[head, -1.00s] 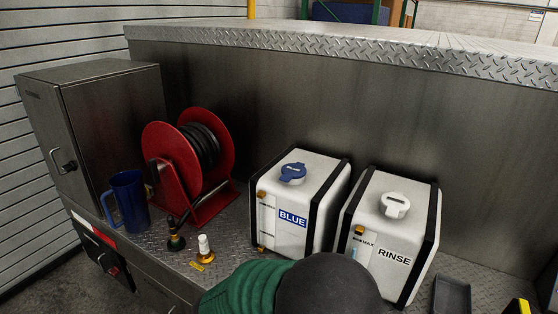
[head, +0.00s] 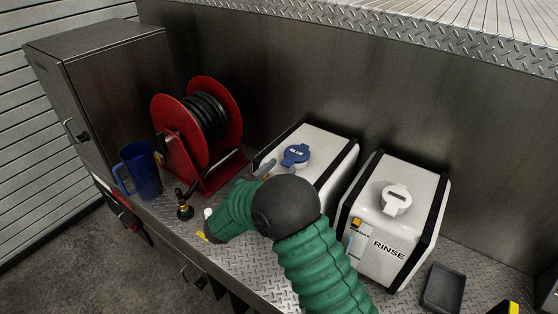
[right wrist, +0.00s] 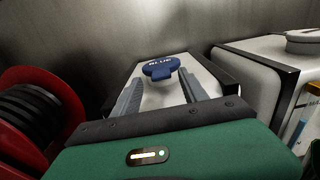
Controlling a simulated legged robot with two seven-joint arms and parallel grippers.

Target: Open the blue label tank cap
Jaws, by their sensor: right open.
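The white BLUE tank has a blue cap (head: 296,155) on its top, and the cap looks seated. My green right arm hides most of the tank's front and its label in the head view. My right gripper (head: 265,169) is beside the tank's front left, short of the cap. In the right wrist view my right gripper (right wrist: 161,78) is open, its two grey fingers pointing at the blue cap (right wrist: 160,68), which appears between and beyond the fingertips. Nothing is between the fingers. My left gripper is not in view.
The RINSE tank (head: 370,222) with a white cap stands right of the BLUE tank. A red hose reel (head: 170,150) and a blue jug (head: 146,172) stand to the left. A black tray (head: 443,287) lies at right. A metal wall rises behind.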

